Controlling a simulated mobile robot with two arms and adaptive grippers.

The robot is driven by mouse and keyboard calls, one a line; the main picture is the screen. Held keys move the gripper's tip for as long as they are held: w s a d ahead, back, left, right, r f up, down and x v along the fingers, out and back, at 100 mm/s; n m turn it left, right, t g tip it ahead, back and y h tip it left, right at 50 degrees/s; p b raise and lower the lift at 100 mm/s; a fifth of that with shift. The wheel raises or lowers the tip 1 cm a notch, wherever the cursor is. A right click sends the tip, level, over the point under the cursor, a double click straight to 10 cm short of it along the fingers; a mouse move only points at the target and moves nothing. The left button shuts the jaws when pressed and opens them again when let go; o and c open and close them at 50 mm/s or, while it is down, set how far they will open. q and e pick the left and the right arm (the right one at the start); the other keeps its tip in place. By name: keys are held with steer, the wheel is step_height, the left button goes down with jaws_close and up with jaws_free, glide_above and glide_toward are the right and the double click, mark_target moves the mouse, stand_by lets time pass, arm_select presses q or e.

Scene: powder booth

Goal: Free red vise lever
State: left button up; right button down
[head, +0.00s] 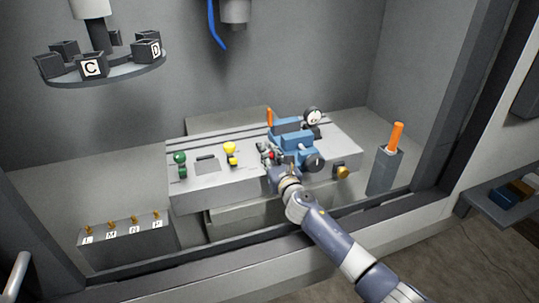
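A blue vise (297,141) sits on the grey slotted table (205,180) inside the booth. My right gripper (270,155) is at the vise's front left side, reached in from the lower right. A small patch of red shows right at its fingers, possibly the red lever; the fingers cover most of it. The fingers are too small to tell open from shut, or whether they touch the lever. My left gripper is not in view.
An orange upright handle (269,118) stands behind the vise. A round dial (313,116) is behind right. A grey post (384,171) holds an orange rod. A carousel (105,75) hangs upper left.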

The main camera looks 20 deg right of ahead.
mark_target(258, 163)
steer(key=shift+a, duration=0.15)
steer(key=shift+a+m+h, duration=0.15)
steer(key=shift+m+h, duration=0.15)
steer(key=shift+h, duration=0.2)
steer(key=a+m+h+b, duration=0.1)
steer(key=h, duration=0.1)
steer(key=shift+a+m+h, duration=0.1)
steer(key=shift+m+h, duration=0.3)
steer(key=shift+w+a+f+m+g+h+b, duration=0.15)
steer(key=shift+a+m+g+h+b, duration=0.2)
steer(key=shift+m+h+b, duration=0.5)
steer(key=shift+w+a+r+m+g+h+b, duration=0.15)
steer(key=shift+a+m+g+h+b, duration=0.25)
steer(key=shift+h, duration=0.45)
steer(key=shift+w+a+r+m+g+h+b, duration=0.15)
steer(key=shift+m+g+h+b, duration=0.2)
steer(key=shift+h, duration=0.45)
steer(key=shift+f, duration=0.1)
steer(key=c, duration=1.7)
jaws_free()
